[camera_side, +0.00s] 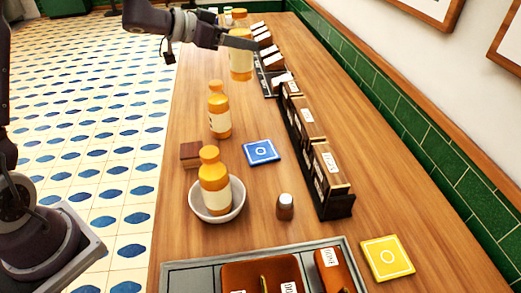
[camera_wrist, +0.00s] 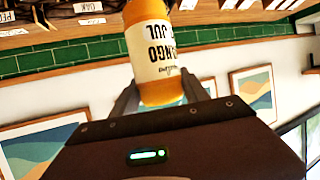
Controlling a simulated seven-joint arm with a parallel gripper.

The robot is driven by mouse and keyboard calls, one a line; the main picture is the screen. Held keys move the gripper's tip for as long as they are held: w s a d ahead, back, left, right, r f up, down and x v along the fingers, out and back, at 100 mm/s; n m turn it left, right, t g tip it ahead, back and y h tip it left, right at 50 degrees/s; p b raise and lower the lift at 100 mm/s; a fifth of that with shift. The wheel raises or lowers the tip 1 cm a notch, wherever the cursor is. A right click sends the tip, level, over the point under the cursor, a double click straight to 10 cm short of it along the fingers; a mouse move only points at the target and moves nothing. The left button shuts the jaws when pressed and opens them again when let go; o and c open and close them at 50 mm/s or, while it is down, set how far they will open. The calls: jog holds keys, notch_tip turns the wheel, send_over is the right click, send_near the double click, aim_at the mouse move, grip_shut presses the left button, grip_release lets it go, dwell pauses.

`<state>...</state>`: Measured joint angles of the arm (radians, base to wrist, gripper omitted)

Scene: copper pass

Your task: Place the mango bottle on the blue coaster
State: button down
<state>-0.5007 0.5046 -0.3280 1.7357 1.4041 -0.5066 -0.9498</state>
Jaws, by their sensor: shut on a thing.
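The mango bottle (camera_wrist: 153,55) is orange with a cream label reading "MANGO" and "JUL", upside down in the wrist view. My gripper (camera_wrist: 158,95) is shut on it. In the side view my gripper (camera_side: 240,44) is at the far part of the counter, with the orange bottle (camera_side: 241,65) at its fingers. I cannot tell whether the bottle touches the counter. The blue coaster (camera_side: 262,152) lies flat and empty mid-counter, nearer the side camera than my gripper.
An orange bottle (camera_side: 219,115) stands left of the coaster; another stands in a white bowl (camera_side: 216,211). A brown block (camera_side: 191,154), a shaker (camera_side: 285,206), a yellow coaster (camera_side: 387,258) and a grey tray (camera_side: 185,277) are nearer. A black rack (camera_side: 330,205) lines the right.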

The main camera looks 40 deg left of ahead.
jog(key=s+d+m+g+h, duration=0.35)
jog(key=s+d, duration=0.25)
jog(key=d, duration=0.4)
notch_tip(320, 180, down, 16)
jog(key=shift+d+r+m+t+h, duration=0.15)
jog(key=shift+d+m+t+h, duration=0.1)
jog(key=shift+m+t+h, duration=0.15)
jog(key=c, duration=0.6)
grip_release()
jog(key=shift+o, duration=0.2)
jog(key=v, duration=1.2)
